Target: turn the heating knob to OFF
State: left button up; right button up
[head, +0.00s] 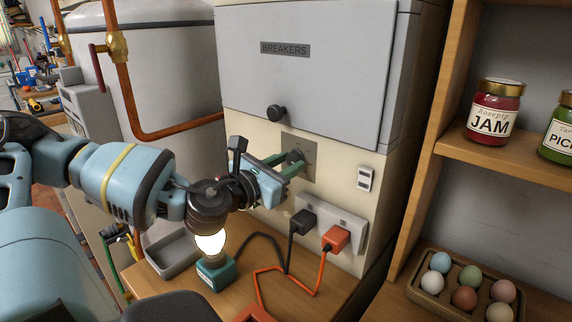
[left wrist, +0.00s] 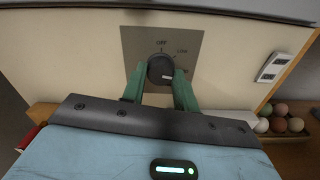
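The heating knob (left wrist: 161,70) is round and dark, on a grey plate (left wrist: 130,45) on the cream wall panel. The plate also shows in the head view (head: 311,150). In the left wrist view "OFF" is printed above the knob and another label is at its upper right. A pale mark shows on the knob's lower right. My left gripper (head: 293,160) reaches the knob, with one green finger on each side. In the left wrist view the gripper (left wrist: 161,75) appears closed on it, both fingertips against its sides. My right gripper is not in view.
A grey breaker box (head: 310,75) with a black knob (head: 277,112) is above. A switch (head: 365,179) is to the right; below is a power strip (head: 350,220) with black and orange plugs. A lit bulb (head: 210,243) stands under my left wrist. A shelf holds jars and eggs.

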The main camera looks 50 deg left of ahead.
pick_arm(q)
jog(key=c, duration=0.3)
jog(key=shift+r+n+p, duration=0.2)
jog(key=shift+n+p, duration=0.45)
jog(key=shift+n, duration=0.05)
jog(key=n+p, duration=0.7)
jog(key=n, duration=0.1)
jog(key=shift+r+n, duration=0.1)
jog(key=shift+n, duration=1.2)
jog(key=shift+f+n+p, duration=0.25)
jog(key=shift+n+p, duration=0.1)
jog(key=shift+n, duration=0.55)
jog(key=n, duration=0.2)
jog(key=shift+d+n, duration=0.1)
jog(key=shift+n, duration=1.9)
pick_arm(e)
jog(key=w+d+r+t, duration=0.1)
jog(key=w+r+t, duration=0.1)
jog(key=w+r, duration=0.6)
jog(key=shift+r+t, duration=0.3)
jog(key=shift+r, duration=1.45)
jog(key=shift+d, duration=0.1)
